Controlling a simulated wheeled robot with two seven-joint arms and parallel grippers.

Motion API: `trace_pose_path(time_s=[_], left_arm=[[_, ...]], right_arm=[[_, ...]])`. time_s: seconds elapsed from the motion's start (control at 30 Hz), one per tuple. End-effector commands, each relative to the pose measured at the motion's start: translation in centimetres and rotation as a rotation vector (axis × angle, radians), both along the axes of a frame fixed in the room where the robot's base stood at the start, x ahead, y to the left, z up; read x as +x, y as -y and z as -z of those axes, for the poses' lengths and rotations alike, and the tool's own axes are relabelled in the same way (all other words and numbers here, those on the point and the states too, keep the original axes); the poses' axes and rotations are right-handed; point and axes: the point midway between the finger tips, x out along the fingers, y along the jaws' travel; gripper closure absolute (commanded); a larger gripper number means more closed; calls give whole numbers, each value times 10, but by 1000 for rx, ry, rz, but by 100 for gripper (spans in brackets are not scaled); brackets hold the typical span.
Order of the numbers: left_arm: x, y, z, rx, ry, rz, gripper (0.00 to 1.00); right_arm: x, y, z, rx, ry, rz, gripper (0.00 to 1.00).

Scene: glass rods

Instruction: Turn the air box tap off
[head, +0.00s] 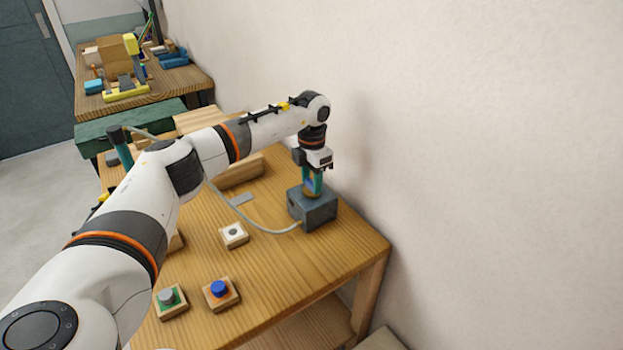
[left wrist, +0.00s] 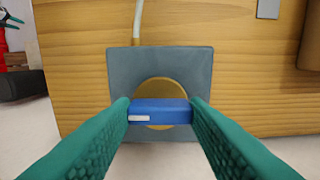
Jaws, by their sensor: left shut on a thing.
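The air box (head: 314,209) is a grey block near the right end of the wooden table, close to the wall. In the left wrist view its grey top (left wrist: 180,65) carries a round brass disc (left wrist: 158,86). The blue tap handle (left wrist: 160,111) with a white mark at its left end lies across the disc, left to right in that view. My left gripper (head: 313,184) points down over the box. Its green fingers (left wrist: 160,112) are shut on the two ends of the tap handle. My right gripper is in neither view.
A pale hose (head: 270,230) runs from the box across the table (head: 285,264). The wall (head: 470,150) is close on the right.

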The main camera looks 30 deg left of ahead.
Motion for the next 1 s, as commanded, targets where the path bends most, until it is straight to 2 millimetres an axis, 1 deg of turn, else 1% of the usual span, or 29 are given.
trace_pose_path(time_s=[0.4,0.43,0.53,0.57,0.87,0.97,1.0], left_arm=[[1,0,-1,-1,4,9,82],[1,0,-1,-1,4,9,56],[1,0,-1,0,3,8,39],[1,0,-1,0,3,8,37],[0,0,-2,-1,2,7,37],[1,0,-10,0,3,7,37],[1,0,-16,0,5,7,37]], right_arm=[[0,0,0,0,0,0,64],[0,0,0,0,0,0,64],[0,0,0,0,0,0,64],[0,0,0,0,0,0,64],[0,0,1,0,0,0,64],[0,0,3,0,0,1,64],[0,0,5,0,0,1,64]])
